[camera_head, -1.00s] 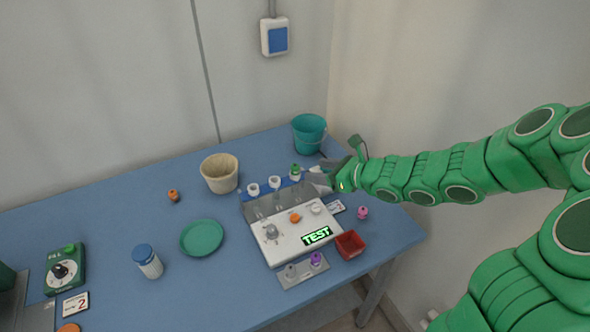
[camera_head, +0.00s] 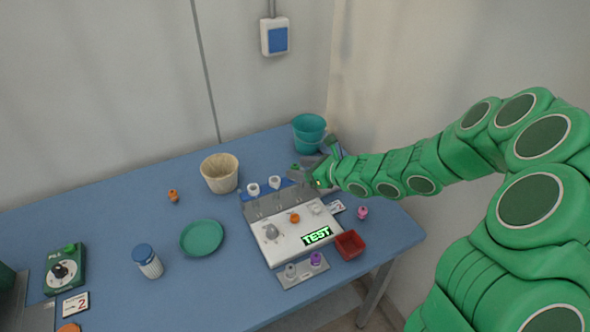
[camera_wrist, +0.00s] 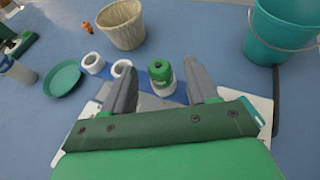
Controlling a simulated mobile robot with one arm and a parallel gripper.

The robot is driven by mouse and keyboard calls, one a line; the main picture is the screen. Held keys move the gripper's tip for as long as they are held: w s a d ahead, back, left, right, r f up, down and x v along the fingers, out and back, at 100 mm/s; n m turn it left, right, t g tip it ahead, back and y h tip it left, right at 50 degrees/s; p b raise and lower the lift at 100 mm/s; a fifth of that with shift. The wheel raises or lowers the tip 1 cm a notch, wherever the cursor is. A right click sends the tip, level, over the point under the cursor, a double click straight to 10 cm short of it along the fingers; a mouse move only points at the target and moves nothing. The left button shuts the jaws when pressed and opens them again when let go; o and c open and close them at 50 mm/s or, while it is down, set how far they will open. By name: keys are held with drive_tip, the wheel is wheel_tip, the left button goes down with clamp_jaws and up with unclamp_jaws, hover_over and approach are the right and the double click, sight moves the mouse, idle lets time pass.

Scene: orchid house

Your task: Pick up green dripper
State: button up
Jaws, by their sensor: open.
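The green dripper (camera_wrist: 160,72) stands upright in the wrist view, a green cap over a white lower part, in line with two white ring holders (camera_wrist: 122,68) on a blue strip. In the head view only a bit of the dripper (camera_head: 294,168) shows behind my gripper (camera_head: 306,172). In the wrist view my gripper (camera_wrist: 158,80) is open, with one finger to each side of the dripper.
A white panel box (camera_head: 284,247) with a TEST display stands just in front. A teal bucket (camera_head: 309,145) is close behind my gripper. A cream pot (camera_head: 220,188) and a green saucer (camera_head: 202,251) stand left. A red tray (camera_head: 350,243) and a pink dripper (camera_head: 362,213) are at right.

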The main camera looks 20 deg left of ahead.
drive_tip(key=shift+c, duration=0.3)
clamp_jaws()
drive_tip(key=shift+r, duration=0.1)
